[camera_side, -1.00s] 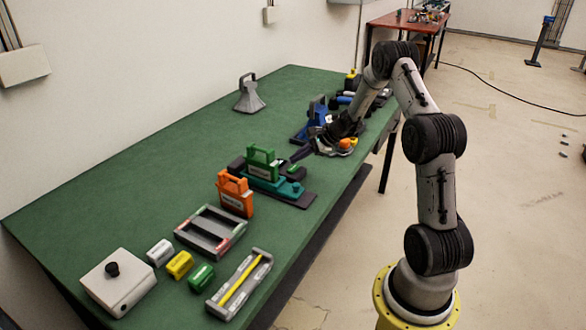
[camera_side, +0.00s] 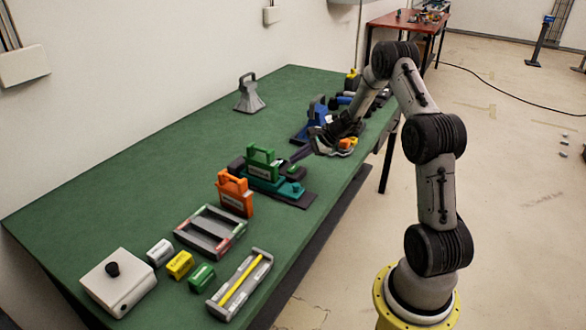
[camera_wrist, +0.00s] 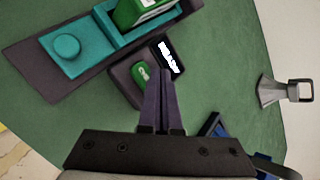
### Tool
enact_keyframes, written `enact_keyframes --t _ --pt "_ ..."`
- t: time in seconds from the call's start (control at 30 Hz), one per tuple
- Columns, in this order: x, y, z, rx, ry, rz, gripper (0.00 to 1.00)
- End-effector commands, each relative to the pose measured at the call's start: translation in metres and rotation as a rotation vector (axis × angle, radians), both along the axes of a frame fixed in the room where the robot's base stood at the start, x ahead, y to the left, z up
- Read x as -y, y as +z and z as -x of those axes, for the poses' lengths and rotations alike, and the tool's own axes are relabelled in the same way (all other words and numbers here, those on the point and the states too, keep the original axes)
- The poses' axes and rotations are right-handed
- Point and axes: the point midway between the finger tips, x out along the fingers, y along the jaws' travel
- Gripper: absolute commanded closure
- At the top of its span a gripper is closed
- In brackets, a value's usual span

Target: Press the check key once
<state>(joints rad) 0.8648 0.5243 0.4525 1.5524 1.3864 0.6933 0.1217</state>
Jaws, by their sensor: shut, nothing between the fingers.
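A green key (camera_wrist: 143,74) with a small white mark sits on a dark panel in the wrist view; I cannot read the mark clearly. In the side view my gripper (camera_side: 291,160) points down-left beside the teal unit (camera_side: 290,189), and the key cannot be made out. The unit has a round teal button (camera_wrist: 67,46) and holds a green handled case (camera_side: 262,163).
An orange handled case (camera_side: 235,194) and a grey tray (camera_side: 211,232) stand nearer the front. A blue device (camera_side: 304,133) is close behind my gripper. A grey handled weight (camera_side: 249,96) stands towards the wall. The left middle of the green table is clear.

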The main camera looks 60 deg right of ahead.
Motion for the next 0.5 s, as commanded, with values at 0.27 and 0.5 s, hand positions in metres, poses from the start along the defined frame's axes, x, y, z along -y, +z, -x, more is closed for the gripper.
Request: enact_keyframes --t 0.27,0.5 --pt "0.0 -0.0017 0.0 0.0 0.0 0.0 1.0" --pt "0.0 -0.0086 0.0 0.0 -0.001 -0.001 1.0"
